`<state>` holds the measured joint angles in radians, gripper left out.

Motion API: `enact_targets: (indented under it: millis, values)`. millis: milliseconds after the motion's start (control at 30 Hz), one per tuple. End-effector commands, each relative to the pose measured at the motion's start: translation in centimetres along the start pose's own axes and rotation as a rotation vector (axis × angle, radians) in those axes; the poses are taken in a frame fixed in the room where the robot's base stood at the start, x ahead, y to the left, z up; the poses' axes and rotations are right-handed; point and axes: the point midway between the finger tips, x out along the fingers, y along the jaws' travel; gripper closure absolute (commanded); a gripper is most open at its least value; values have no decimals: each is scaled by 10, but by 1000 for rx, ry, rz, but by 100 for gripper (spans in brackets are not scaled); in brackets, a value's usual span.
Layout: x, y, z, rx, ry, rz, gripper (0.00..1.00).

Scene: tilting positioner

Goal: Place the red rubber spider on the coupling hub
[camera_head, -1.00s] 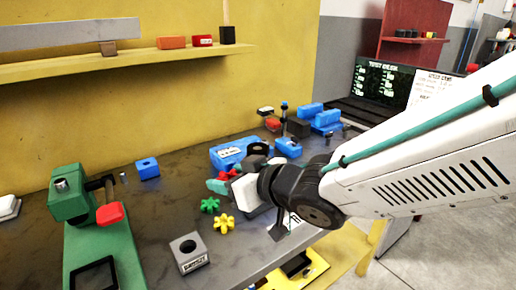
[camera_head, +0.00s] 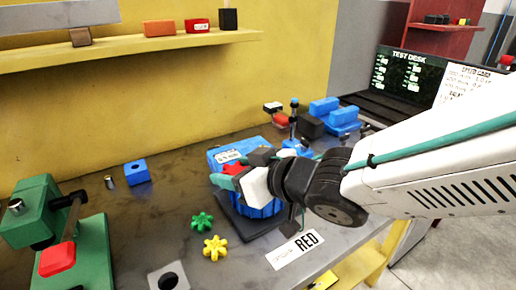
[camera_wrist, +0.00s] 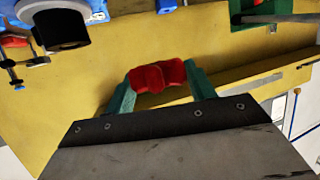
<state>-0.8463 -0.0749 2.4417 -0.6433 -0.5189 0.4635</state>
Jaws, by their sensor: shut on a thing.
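The red rubber spider (camera_head: 232,169) is between the green fingertips of my gripper (camera_head: 228,177), in front of a blue machine. In the wrist view the spider (camera_wrist: 158,77) is pinched between both green fingers (camera_wrist: 160,85), clear of anything else. A black cylinder with a grey end (camera_wrist: 60,28) at the upper left of the wrist view looks like the coupling hub, apart from the spider. A dark part (camera_head: 262,156) behind my gripper in the head view may be the same hub. My gripper and wrist hide much of the blue machine (camera_head: 219,157).
A green spider (camera_head: 202,220) and a yellow spider (camera_head: 215,247) lie on the grey bench, left of a RED label (camera_head: 296,249). A green vise-like fixture (camera_head: 35,210) stands at the left. Blue parts (camera_head: 325,108) stand at the back right.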

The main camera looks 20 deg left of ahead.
Motion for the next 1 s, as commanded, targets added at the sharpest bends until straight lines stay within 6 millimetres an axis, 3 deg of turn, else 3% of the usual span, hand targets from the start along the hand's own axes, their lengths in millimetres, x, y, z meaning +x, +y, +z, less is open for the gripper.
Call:
enact_targets:
  millis: [600, 767, 1000]
  values:
    - [70, 116, -11, -8, 0, -22, 69]
    - [75, 128, -11, -7, 0, -22, 69]
    - [85, 129, 18, -5, -3, -22, 69]
